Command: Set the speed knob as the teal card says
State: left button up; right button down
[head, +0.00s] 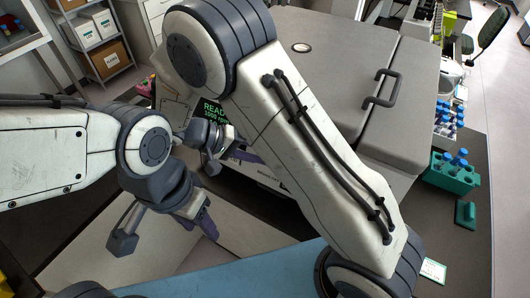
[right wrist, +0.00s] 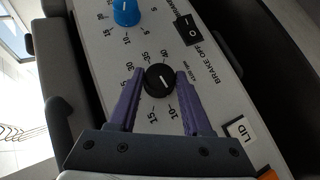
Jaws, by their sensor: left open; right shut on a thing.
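In the right wrist view, a round black knob (right wrist: 153,84) with a white pointer line sits on a pale panel among printed numbers. My right gripper (right wrist: 160,74) is shut on this knob, one purple finger on each side. I cannot tell exactly which number the pointer marks. In the head view, my right gripper (head: 235,150) is at the machine's front, and my arm hides most of the panel. A green display (head: 214,108) reads "READY" and 1000 rpm. My left gripper (head: 165,235) is open and empty. A small card with a teal edge (head: 433,270) lies at lower right, its text too small to read.
A blue knob (right wrist: 126,12) and a black rocker switch (right wrist: 188,30) by "BRAKE OFF" are near the black knob. A "LID" label (right wrist: 240,132) is at the panel's lower right. The large grey machine (head: 340,55) has a lid handle. A teal tube rack (head: 452,175) stands right of it.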

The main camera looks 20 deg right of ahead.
pick_arm(q)
jog(key=shift+f+b, duration=0.6)
jog(key=shift+f, duration=0.05)
pick_arm(e)
jog(key=n+h, duration=0.2)
jog(key=h, duration=0.1)
jog(key=n+h, duration=0.1)
jog(key=n, duration=0.1)
jog(key=shift+a+f, duration=0.2)
jog(key=shift+f, duration=0.1)
jog(key=shift+n+h, duration=0.3)
jog(key=shift+c, duration=1.7)
grip_release()
